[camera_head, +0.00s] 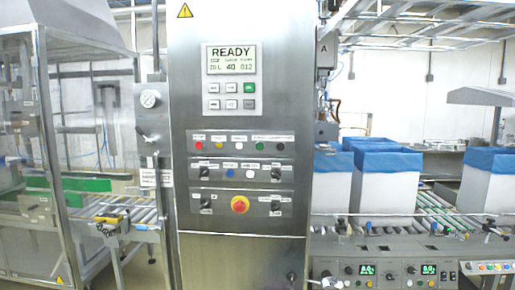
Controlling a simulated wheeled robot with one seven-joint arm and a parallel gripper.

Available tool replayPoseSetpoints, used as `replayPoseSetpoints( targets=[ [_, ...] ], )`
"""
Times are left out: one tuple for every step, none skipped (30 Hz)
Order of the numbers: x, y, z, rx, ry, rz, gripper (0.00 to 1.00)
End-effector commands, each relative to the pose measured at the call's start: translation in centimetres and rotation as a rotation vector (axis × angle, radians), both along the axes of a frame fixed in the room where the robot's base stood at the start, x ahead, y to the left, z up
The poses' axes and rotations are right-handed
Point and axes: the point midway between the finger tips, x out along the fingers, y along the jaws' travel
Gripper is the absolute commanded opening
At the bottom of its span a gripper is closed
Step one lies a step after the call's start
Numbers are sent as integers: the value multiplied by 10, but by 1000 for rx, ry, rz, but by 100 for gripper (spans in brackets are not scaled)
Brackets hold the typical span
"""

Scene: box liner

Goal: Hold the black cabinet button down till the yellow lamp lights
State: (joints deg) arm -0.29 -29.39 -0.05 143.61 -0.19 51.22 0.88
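The steel control cabinet (241,258) stands upright in the middle of the view. Its upper strip has a row of small round lamps or buttons, among them a yellow-orange one (219,147); I cannot tell whether it is lit. A dark round control that looks like the black button (276,173) sits at the right end of the strip below, beside a white button (250,173) and a blue button (231,173). Nothing is seen touching these controls. My gripper is not in view.
The display (231,60) reads READY. Right, blue-lined white boxes (385,190) stand on a roller conveyor behind a control console (385,270). Left, a glazed machine (70,120) has another conveyor.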

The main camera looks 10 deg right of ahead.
Motion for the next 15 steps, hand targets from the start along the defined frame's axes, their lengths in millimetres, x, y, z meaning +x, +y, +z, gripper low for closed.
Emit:
replayPoseSetpoints(
  targets=[
    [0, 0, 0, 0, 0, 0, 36],
    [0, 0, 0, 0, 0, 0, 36],
    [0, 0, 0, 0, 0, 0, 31],
    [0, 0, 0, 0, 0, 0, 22],
    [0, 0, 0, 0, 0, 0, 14],
    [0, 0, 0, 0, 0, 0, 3],
    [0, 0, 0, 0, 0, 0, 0],
    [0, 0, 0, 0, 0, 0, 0],
    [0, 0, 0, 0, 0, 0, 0],
    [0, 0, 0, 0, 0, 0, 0],
    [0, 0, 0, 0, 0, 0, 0],
    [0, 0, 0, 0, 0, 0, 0],
    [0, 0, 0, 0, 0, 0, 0],
    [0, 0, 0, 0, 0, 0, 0],
    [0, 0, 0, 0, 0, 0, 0]
  ],
)
